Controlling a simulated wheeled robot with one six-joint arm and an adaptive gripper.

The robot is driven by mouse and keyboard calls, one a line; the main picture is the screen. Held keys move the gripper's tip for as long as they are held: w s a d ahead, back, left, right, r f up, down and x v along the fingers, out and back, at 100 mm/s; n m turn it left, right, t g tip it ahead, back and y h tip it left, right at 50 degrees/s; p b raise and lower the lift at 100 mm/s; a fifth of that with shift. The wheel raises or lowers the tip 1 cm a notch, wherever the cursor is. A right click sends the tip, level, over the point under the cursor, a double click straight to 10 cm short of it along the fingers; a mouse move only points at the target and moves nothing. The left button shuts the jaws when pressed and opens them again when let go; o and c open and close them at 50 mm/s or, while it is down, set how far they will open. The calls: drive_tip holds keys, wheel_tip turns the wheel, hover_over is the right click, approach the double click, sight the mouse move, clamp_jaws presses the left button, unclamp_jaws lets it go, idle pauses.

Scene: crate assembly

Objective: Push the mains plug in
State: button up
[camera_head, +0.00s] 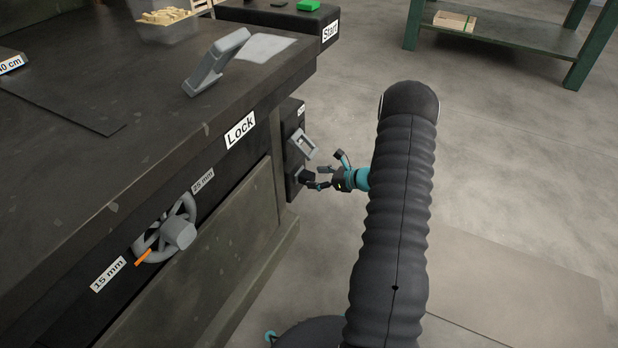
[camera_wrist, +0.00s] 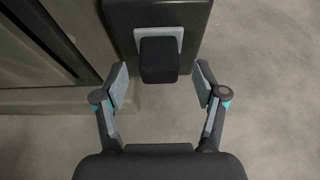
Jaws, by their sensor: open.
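The mains plug (camera_wrist: 159,62) is a black block in the wrist view, at the light grey socket plate (camera_wrist: 171,33) on a dark box. I cannot tell how deep it sits in the socket. In the head view the plug (camera_head: 306,177) is small and dark, on the box (camera_head: 291,150) at the bench's end. My gripper (camera_wrist: 160,88) is open, with one finger on each side of the plug's near end and a gap on both sides. In the head view my gripper (camera_head: 322,178) is beside the box, partly hidden by its own parts.
A grey lever switch (camera_head: 302,144) stands on the box above the plug. Open floor (camera_head: 500,150) lies to the right.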

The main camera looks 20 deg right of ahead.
drive_tip(key=v, duration=0.7)
drive_tip(key=shift+s+d+r, duration=0.15)
drive_tip(key=shift+s+r, duration=0.05)
drive_tip(key=shift+s, duration=0.1)
drive_tip(key=s+a+f+n+g, duration=0.3)
drive_tip(key=s+a+n+g, duration=0.1)
drive_tip(key=s, duration=0.2)
drive_tip(key=s+a+r+n+g, duration=0.4)
drive_tip(key=s+r+n, duration=0.2)
drive_tip(key=s+a+r+n+t+h+p, duration=0.1)
drive_tip(key=s+a+r+n, duration=0.4)
drive_tip(key=r, duration=0.7)
drive_tip(key=s+a+r+n+t+h+p, duration=0.1)
drive_tip(key=s+a+r+n+h+p, duration=0.3)
drive_tip(key=r, duration=0.8)
drive_tip(key=s+a+r+n+h+p, duration=0.3)
drive_tip(key=s+a+r+n, duration=0.4)
drive_tip(key=r, duration=0.6)
drive_tip(key=shift+s+a+n+t+p, duration=0.25)
drive_tip(key=shift+s+n+t+p, duration=0.15)
drive_tip(key=shift+s+n+p, duration=0.65)
